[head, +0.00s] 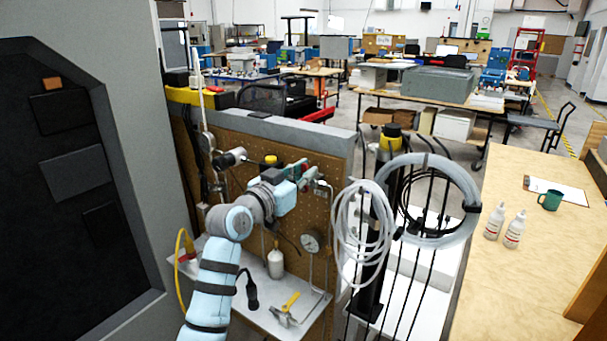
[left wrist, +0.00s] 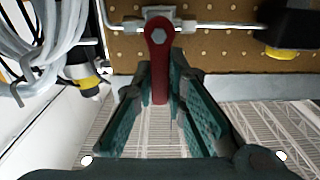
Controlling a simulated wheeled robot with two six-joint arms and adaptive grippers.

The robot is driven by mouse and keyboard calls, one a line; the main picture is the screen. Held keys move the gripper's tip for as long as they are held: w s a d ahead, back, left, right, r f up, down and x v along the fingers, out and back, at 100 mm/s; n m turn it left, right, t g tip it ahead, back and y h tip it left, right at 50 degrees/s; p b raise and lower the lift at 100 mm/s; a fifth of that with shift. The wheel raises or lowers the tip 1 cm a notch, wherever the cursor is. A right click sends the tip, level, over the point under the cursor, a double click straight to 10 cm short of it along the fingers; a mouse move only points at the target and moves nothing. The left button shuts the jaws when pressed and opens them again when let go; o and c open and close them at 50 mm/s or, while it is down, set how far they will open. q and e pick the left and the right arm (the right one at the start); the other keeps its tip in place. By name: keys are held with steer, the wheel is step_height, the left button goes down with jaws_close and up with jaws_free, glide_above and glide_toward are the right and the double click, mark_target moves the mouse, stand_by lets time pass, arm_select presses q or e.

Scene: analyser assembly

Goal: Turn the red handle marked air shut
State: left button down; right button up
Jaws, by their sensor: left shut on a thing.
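The red handle (left wrist: 159,55) shows in the left wrist view on a metal valve body (left wrist: 158,13) set in a steel pipe along the pegboard. Its hex bolt end is at the top and its lever runs straight down the picture, square to the pipe. My left gripper (left wrist: 160,88) is shut on the lever, one dark green finger on each side. In the head view my left gripper (head: 305,173) reaches to the pegboard's right part and hides the handle. No marking can be read. My right gripper is in neither view.
The pegboard panel (head: 240,135) carries pipes, a gauge (head: 310,243) and a yellow-topped valve (head: 270,160). Coiled clear hoses (head: 362,232) hang close on the right. A grey cabinet stands at left.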

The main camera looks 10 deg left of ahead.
arm_select(q)
steer(key=shift+r, duration=0.2)
steer(key=c, duration=1.7)
jaws_free()
steer(key=shift+o, duration=0.5)
steer(key=shift+w+d+f, duration=0.1)
steer(key=shift+d+f, duration=0.05)
steer(key=v, duration=1.2)
steer(key=shift+f, duration=0.1)
